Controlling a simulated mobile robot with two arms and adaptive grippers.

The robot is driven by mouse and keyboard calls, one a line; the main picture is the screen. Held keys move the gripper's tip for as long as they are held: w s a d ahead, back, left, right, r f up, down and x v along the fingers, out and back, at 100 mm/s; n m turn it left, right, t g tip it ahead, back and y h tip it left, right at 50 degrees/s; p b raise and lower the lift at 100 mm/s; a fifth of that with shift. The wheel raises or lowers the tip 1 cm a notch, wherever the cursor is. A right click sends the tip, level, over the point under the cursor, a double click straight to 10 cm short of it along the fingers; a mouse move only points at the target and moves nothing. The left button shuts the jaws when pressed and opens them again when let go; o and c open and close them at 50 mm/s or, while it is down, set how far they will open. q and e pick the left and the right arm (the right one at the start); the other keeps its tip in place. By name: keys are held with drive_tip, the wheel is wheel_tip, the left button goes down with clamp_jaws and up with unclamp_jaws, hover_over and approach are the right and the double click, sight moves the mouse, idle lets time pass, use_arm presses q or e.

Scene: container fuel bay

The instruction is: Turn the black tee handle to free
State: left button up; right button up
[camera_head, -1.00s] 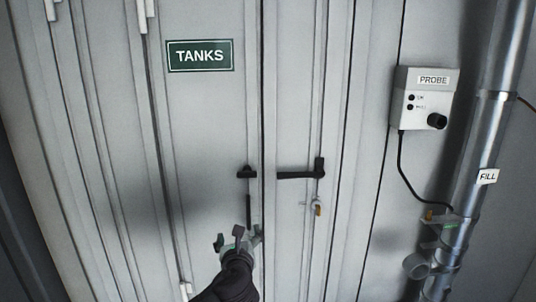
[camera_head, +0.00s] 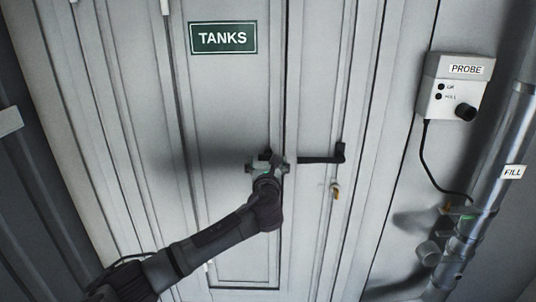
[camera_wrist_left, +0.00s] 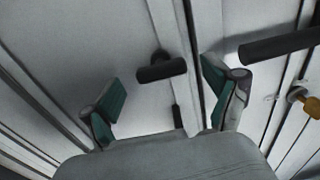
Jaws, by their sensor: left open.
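The black tee handle (camera_wrist_left: 161,69) is on the left door of the grey cabinet, its crossbar lying roughly level across the picture. In the head view it is mostly hidden behind my left gripper, with a bit of black (camera_head: 265,154) showing above. My left gripper (camera_head: 267,165) is in front of the tee handle. In the wrist view the open fingers (camera_wrist_left: 162,84) stand on either side of the handle, with gaps to both; I see no contact. My right gripper is in no view.
A black lever handle (camera_head: 318,160) is on the right door, close to my left gripper's right finger. A brass padlock (camera_head: 335,191) hangs below it. A TANKS sign (camera_head: 223,38) is above. The PROBE box (camera_head: 451,88) and a metal FILL pipe (camera_head: 492,180) are at the right.

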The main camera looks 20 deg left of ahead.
use_arm(q)
drive_tip(key=shift+x, duration=1.05)
drive_tip(key=shift+c, duration=0.3)
drive_tip(key=c, duration=1.1)
